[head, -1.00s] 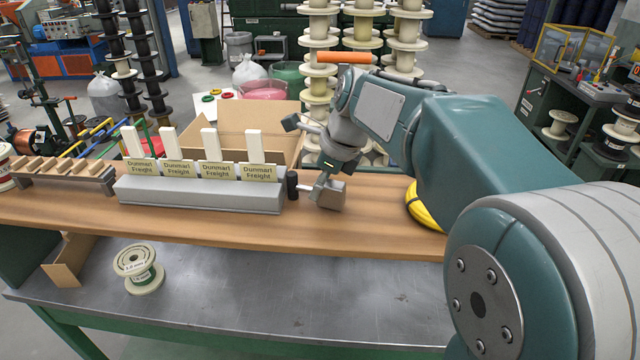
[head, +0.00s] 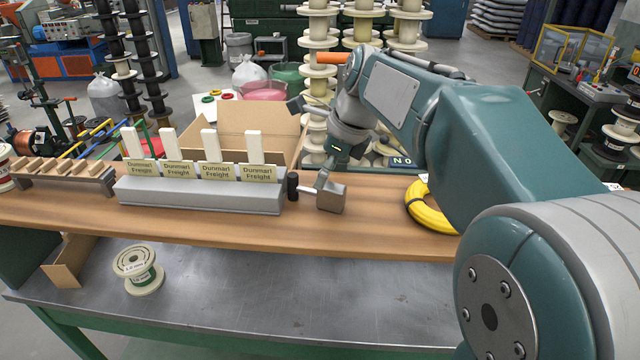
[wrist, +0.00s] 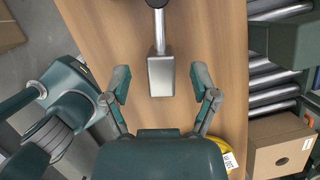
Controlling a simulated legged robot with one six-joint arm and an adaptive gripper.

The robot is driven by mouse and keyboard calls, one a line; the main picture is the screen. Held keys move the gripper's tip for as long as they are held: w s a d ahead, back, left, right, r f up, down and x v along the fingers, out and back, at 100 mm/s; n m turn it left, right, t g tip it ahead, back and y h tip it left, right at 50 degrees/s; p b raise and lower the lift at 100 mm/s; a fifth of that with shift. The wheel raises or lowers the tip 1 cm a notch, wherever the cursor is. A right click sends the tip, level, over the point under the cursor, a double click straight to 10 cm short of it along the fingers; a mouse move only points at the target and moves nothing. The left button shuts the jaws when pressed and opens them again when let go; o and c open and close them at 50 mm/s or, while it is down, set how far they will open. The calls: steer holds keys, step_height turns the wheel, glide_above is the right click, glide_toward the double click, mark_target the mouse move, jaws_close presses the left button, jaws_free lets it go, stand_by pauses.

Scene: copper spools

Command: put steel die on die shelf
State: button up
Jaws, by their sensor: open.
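The steel die appears to be the grey metal block (head: 331,197) lying on the wooden bench top, with a short shaft and black knob pointing left. In the wrist view the block (wrist: 161,76) lies between my two spread fingers, with clear gaps on both sides. My gripper (wrist: 160,88) is open and empty; in the head view my gripper (head: 325,178) is just above and behind the block, partly hidden by its own wrist. I cannot tell for certain which item is the die shelf; a low rack (head: 62,178) with wooden pieces stands at the far left.
A long grey holder (head: 198,196) with white uprights and Dunmart Freight labels stands left of the knob. An open cardboard box (head: 258,118) is behind it. A yellow coil (head: 428,212) lies right. A labelled spool (head: 138,268) stands on the lower metal surface, mostly clear rightward.

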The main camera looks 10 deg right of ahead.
steer(key=v, duration=0.8)
steer(key=shift+r, duration=0.25)
